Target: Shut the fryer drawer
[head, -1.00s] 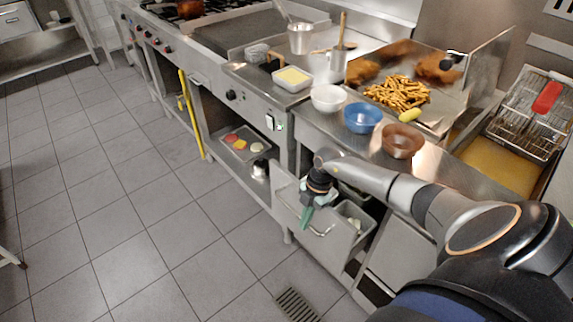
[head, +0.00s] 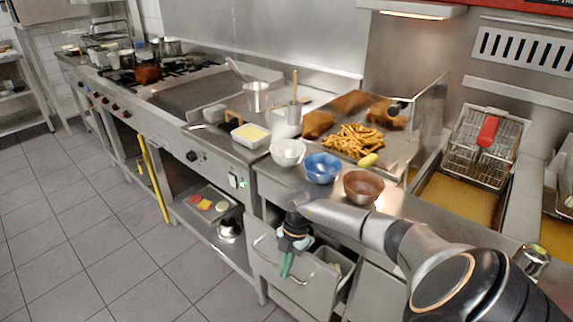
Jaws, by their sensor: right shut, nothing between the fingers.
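The fryer drawer (head: 290,282) stands pulled out from the counter front, below the bowls. Its metal front has a bar handle (head: 281,268), and containers show inside it. My right arm reaches in from the right, over the counter edge. My right gripper (head: 287,266) points down at the drawer front, close to the handle, with its fingers shut and empty. I cannot tell whether the fingers touch the drawer. My left gripper is not in view.
A white bowl (head: 288,152), a blue bowl (head: 322,168) and a brown bowl (head: 363,186) stand near the counter edge above the drawer. Fries (head: 352,141) lie in a tray behind. A fryer basket (head: 484,146) hangs over oil at the right. The tiled floor (head: 110,245) at left is clear.

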